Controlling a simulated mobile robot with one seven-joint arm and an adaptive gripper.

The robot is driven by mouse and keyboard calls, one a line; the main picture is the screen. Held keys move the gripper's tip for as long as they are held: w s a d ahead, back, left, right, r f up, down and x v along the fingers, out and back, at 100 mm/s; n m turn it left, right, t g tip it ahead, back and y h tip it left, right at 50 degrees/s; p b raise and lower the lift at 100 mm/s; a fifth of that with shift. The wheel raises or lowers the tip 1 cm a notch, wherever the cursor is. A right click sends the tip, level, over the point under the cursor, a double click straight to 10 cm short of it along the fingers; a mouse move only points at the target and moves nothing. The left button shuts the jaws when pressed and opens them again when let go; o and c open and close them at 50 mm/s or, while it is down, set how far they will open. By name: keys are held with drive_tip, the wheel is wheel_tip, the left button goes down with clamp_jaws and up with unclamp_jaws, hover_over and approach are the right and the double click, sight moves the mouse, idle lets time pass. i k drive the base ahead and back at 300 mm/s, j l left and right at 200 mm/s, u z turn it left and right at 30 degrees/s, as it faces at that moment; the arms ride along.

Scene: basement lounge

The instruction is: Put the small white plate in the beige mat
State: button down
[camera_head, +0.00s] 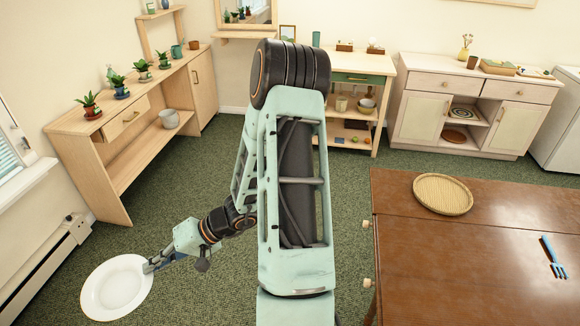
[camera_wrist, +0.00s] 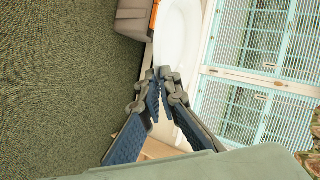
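The white plate (camera_head: 117,287) is round and is held in the air over the carpet at the lower left of the head view. My gripper (camera_head: 150,267) is shut on the plate's right rim. In the wrist view the fingertips (camera_wrist: 163,76) come together at the edge of the plate (camera_wrist: 178,35), which is partly cut off by the frame. The beige mat (camera_head: 443,194) is a round woven piece lying on the brown wooden table at the right, empty, well apart from my gripper.
A wooden shelf unit (camera_head: 150,115) with several potted plants stands at the left. A light cabinet (camera_head: 470,100) stands behind the table. Open green carpet (camera_head: 200,290) lies between.

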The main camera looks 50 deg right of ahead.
sight(441, 194)
drive_tip(key=i+l+z, duration=0.1)
drive_tip(key=i+z, duration=0.3)
drive_tip(key=i+j+z, duration=0.1)
drive_tip(key=i+z, duration=0.3)
drive_tip(key=i, duration=0.2)
drive_tip(key=i+j+z, duration=0.2)
drive_tip(key=i+z, duration=0.55)
drive_tip(key=z, duration=0.15)
drive_tip(key=i+z, duration=0.3)
drive_tip(key=z, duration=0.15)
drive_tip(key=i+z, duration=0.2)
drive_tip(key=z, duration=0.3)
drive_tip(key=i+z, duration=0.2)
drive_tip(key=z, duration=0.3)
drive_tip(key=i+l+z, duration=0.1)
drive_tip(key=i+z, duration=0.15)
drive_tip(key=z, duration=0.2)
drive_tip(key=i+z, duration=0.2)
drive_tip(key=z, duration=0.3)
drive_tip(key=i+l+z, duration=0.25)
drive_tip(key=i+z, duration=0.25)
drive_tip(key=k+l, duration=0.05)
